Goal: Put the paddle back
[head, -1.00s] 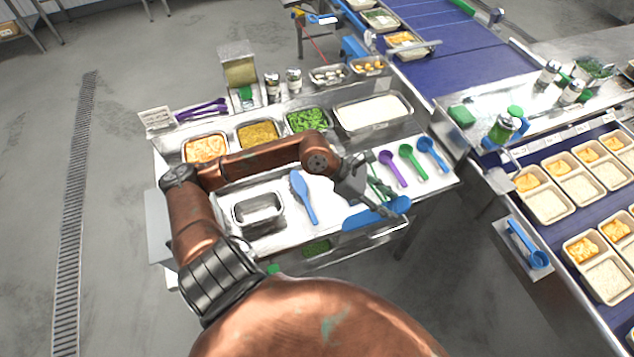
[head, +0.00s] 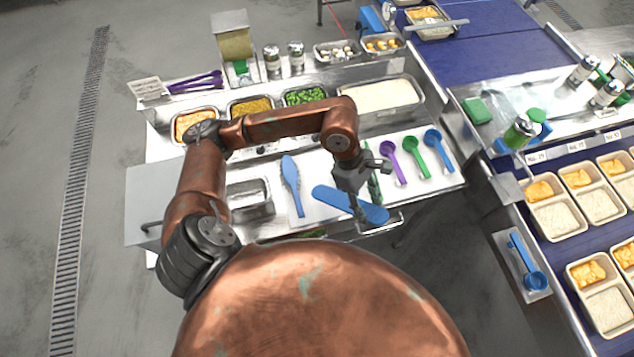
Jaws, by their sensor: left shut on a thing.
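My left gripper (head: 357,205) is shut on a blue paddle (head: 375,214) and holds it near the front edge of the work table. The paddle's narrow end points to the upper left, its broader end to the lower right. The gripper hides its middle. I cannot tell whether the paddle touches the table. A lighter blue paddle (head: 291,183) lies on a white mat to the left of my gripper. My right gripper is not in view.
Purple (head: 393,163), green (head: 415,158) and blue (head: 438,150) spoons lie right of my gripper. A metal pan (head: 249,197) stands at left. Food pans, including rice (head: 378,95), line the back. A conveyor with filled trays (head: 565,212) runs at right.

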